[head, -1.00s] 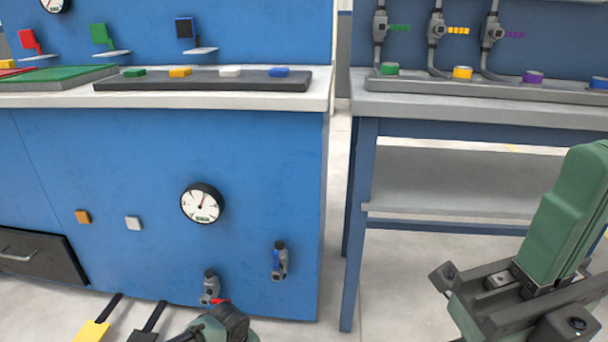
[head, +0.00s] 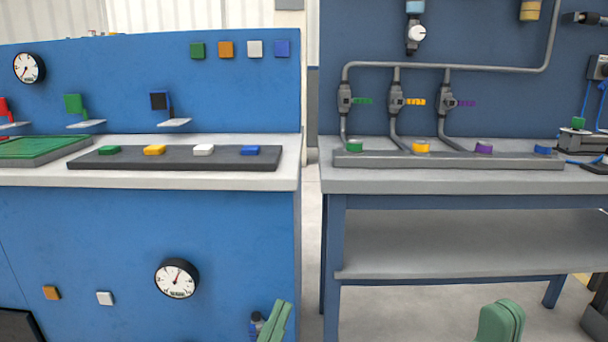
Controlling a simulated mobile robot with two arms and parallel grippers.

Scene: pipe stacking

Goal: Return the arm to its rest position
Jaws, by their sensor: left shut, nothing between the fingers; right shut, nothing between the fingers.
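The green fingers of my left gripper (head: 279,318) show at the bottom edge, in front of the right end of the blue cabinet. They are together, with nothing visible between them. The green fingers of my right gripper (head: 502,322) show at the bottom edge, in front of the floor under the right bench. They are also together and look empty. Both grippers point upward; the rest of both arms is below the picture.
The blue cabinet (head: 110,240) stands left, with a dark strip of coloured blocks (head: 175,163) on top and a dial gauge (head: 177,278) on its front. The right bench (head: 450,180) carries coloured caps below grey pipes (head: 445,67). A floor gap separates the two.

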